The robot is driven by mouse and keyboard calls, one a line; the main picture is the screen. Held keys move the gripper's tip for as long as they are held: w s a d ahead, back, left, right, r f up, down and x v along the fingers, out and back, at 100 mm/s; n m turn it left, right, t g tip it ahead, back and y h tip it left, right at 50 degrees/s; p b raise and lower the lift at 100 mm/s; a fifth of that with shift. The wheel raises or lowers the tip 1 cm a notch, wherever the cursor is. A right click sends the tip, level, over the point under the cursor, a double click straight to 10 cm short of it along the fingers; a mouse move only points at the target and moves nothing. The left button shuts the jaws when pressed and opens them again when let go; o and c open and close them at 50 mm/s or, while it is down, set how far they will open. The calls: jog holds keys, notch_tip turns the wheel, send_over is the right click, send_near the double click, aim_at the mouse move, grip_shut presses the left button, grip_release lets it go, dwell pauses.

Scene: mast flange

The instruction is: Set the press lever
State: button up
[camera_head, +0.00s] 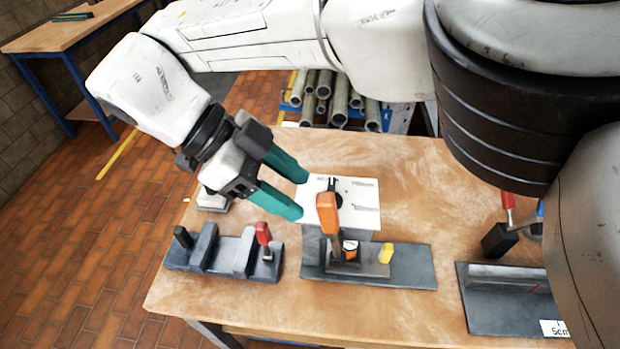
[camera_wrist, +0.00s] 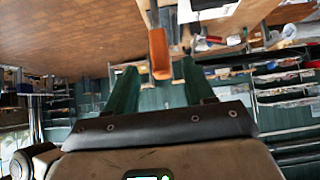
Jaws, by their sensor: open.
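The press lever with an orange handle (camera_head: 327,212) stands roughly upright on the middle grey fixture (camera_head: 410,268) on the wooden bench. A small orange and white part and a yellow tab (camera_head: 386,252) sit beside its foot. My gripper (camera_head: 301,193) has green fingers, spread apart and empty, just left of and above the handle. In the wrist view, the orange handle (camera_wrist: 159,52) shows beyond the gap between the fingertips (camera_wrist: 160,65). I cannot tell whether any finger touches it. A white marked plate (camera_head: 362,196) with a black pointer-like piece stands behind the lever.
A grey fixture (camera_head: 222,256) with black and red knobs stands at left on the bench (camera_head: 290,310). At right is a dark plate (camera_head: 495,315) with a red-handled clamp (camera_head: 508,205) behind it. Pipes (camera_head: 335,98) lie on a rack beyond. The bench's front middle is clear.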

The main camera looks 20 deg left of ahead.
jog(key=shift+v, duration=1.95)
